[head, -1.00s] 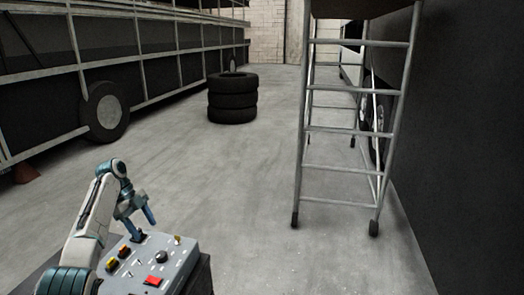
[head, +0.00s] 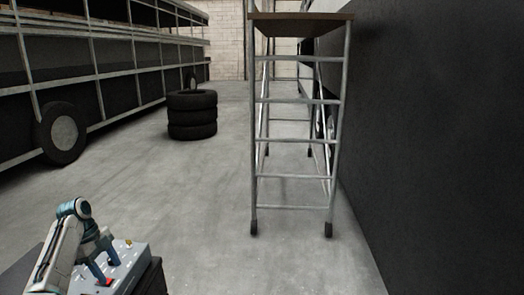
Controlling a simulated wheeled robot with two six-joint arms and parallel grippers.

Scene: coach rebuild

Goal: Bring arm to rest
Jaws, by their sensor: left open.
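My left arm (head: 62,250) comes in at the lower left, bent at its elbow. Its gripper (head: 105,265) points down over the grey control box (head: 128,268), with its fingers apart and nothing seen between them. Whether the fingertips touch the box cannot be told. A red button and a yellow knob show on the box top; the gripper hides part of the panel. My right arm and gripper are not in view.
A rolling ladder (head: 292,178) with a wooden platform stands right of centre. Stacked tyres (head: 192,115) stand on the floor farther back. A coach frame (head: 110,75) runs along the left, a dark wall (head: 430,130) along the right.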

